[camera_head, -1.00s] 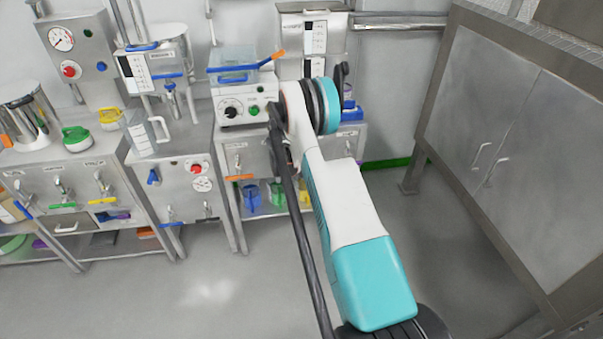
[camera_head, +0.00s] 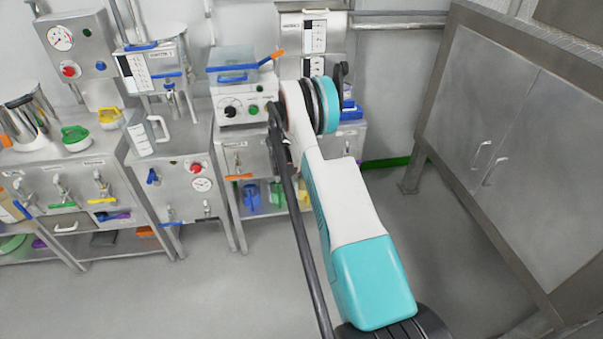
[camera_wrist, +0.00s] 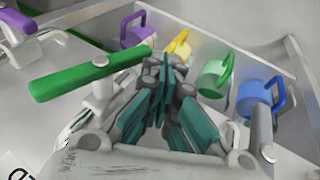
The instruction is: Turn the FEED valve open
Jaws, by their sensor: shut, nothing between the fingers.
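In the wrist view, a valve with a long green lever (camera_wrist: 88,76) stands at the left on a pale metal panel. Its lever slants up to the right, and its right end is close beside my gripper (camera_wrist: 165,62). My gripper's teal fingers are together and hold nothing; I cannot tell whether they touch the lever. A purple lever (camera_wrist: 18,22) is at the upper left corner. I cannot read which valve is labelled FEED. In the head view, my arm covers part of the right bench, where an orange valve lever (camera_head: 239,177) shows; my fingers are hidden there.
Purple, yellow, green (camera_wrist: 214,78) and blue cups (camera_wrist: 257,104) stand on a shelf beyond my gripper. In the head view, benches with several other valves stand to the left, and a large grey cabinet (camera_head: 520,130) stands to the right. The floor in front is clear.

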